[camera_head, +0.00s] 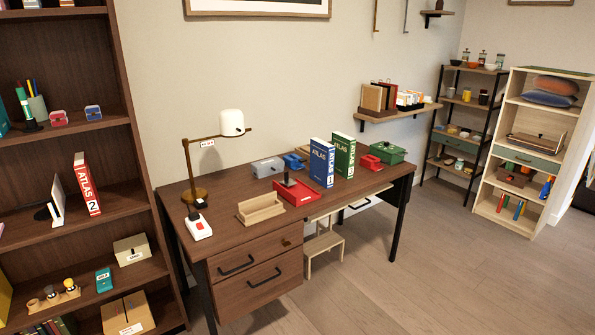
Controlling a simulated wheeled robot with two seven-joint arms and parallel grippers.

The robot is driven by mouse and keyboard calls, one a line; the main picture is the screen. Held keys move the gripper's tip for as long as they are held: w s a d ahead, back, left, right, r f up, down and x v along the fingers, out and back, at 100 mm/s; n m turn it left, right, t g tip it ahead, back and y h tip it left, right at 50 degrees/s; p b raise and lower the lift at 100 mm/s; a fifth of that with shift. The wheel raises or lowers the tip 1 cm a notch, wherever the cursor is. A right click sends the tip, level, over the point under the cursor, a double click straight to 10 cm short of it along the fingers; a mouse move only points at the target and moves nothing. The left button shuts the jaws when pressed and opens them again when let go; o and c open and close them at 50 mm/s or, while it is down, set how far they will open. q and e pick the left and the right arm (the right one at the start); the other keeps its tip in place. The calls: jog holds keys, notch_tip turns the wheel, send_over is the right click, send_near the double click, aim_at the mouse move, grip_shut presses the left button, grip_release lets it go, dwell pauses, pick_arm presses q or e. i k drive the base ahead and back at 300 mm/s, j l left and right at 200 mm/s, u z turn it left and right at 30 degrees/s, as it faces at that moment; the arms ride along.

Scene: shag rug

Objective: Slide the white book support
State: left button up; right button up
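A white upright panel (57,198), which looks like the white book support, stands on the middle shelf of the dark brown bookcase at the left. A dark flat piece lies beside its foot on the left. A red book marked ATLAS 2 (86,184) leans a little to the right of it, with a gap between them. Neither of my grippers is in view.
The dark bookcase (108,211) has a post along its right edge. A brown desk (229,233) stands right of it, with a lamp (231,123), blue and green atlases (322,163) and boxes on top. Open wooden floor (440,262) lies in front.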

aim_at(58, 195)
jog(key=u, duration=1.25)
jog(key=i+j+z, duration=0.1)
jog(key=i, duration=0.2)
